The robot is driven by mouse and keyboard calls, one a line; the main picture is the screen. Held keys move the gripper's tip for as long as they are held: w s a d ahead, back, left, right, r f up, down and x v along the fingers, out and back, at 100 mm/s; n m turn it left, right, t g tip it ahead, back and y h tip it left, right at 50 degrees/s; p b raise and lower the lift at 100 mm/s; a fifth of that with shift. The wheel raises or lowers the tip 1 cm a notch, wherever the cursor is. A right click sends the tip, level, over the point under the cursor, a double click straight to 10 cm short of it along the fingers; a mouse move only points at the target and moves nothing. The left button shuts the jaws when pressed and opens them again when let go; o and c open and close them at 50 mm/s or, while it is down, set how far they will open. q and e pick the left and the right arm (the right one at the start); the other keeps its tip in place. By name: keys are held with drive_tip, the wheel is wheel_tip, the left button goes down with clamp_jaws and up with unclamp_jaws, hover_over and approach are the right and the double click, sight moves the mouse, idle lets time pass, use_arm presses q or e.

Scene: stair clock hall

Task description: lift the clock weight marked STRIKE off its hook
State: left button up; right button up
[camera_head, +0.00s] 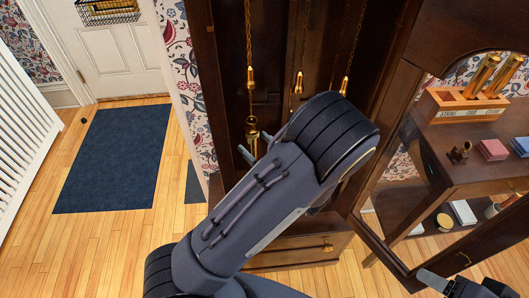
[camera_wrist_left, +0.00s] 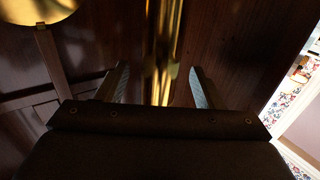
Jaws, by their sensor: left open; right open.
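In the tall dark clock case, a chain on the left ends in a brass fitting (camera_head: 250,77). A slim brass piece with a round top (camera_head: 252,130) shows below it, partly hidden by my arm; I cannot read any STRIKE mark. My left gripper (camera_head: 256,147) is inside the case at that piece. In the left wrist view, its open fingers (camera_wrist_left: 158,86) stand either side of an upright brass shape (camera_wrist_left: 164,55), with gaps and no clear contact. My right gripper (camera_head: 440,283) is partly in view at the lower right, open, away from the case.
Two more brass fittings (camera_head: 298,83) (camera_head: 344,85) hang to the right. A round brass disc (camera_wrist_left: 38,10) shows in the wrist view.

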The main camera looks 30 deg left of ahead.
use_arm(q)
drive_tip(key=shift+x, duration=1.75)
clamp_jaws()
